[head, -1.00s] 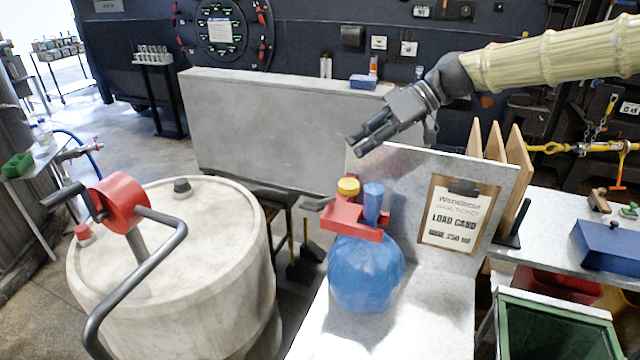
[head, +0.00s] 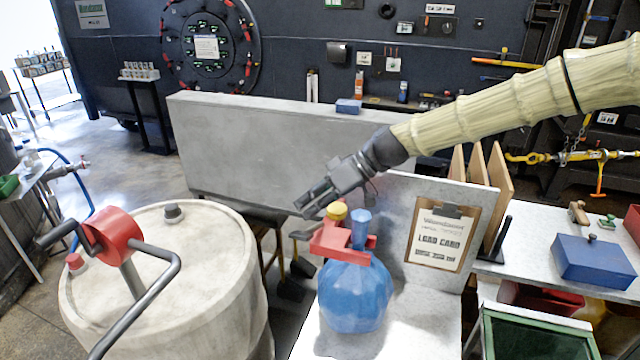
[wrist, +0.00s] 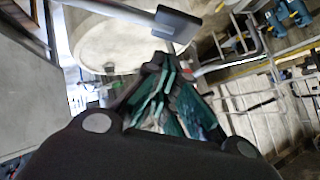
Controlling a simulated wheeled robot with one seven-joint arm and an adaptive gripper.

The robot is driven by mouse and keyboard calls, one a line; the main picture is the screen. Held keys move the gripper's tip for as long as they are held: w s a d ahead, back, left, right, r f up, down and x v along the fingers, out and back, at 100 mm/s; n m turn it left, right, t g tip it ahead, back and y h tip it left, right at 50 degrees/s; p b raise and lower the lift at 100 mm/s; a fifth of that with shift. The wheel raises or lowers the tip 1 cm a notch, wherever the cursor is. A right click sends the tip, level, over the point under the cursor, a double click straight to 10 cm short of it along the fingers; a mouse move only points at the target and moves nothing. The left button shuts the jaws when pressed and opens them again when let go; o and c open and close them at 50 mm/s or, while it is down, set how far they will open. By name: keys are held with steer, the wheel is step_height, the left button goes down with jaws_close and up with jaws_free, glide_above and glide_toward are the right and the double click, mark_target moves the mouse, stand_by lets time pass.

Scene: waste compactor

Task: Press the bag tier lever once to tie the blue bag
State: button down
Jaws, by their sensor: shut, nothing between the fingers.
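The bag tier (head: 340,242) is a red block with a yellow knob (head: 336,211) on top. It sits around the neck of the blue bag (head: 355,295), whose gathered top stands up through it. The lever (head: 303,234) is a dark grey paddle sticking out to the left of the tier. My gripper (head: 306,207) is shut and empty, tilted down to the left. Its fingertips appear just above the lever in the head view, apart from it. In the wrist view, my gripper (wrist: 172,92) points toward a dark paddle (wrist: 178,24) that looks like the lever.
A pale drum (head: 160,290) with a red crank pump stands left. Behind is a grey wall block (head: 260,150). A load card clipboard (head: 440,238) leans on the upright panel right of the bag. A blue box (head: 594,260) lies on the right bench.

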mark_target(312, 230)
steer(key=shift+s+a+f+p, duration=0.15)
steer(key=shift+s+f+p, duration=0.15)
steer(key=shift+f, duration=0.3)
steer(key=shift+s+a+f+p, duration=0.1)
steer(key=shift+s+f+p, duration=0.2)
steer(key=shift+f, duration=0.25)
steer(key=shift+f, duration=0.1)
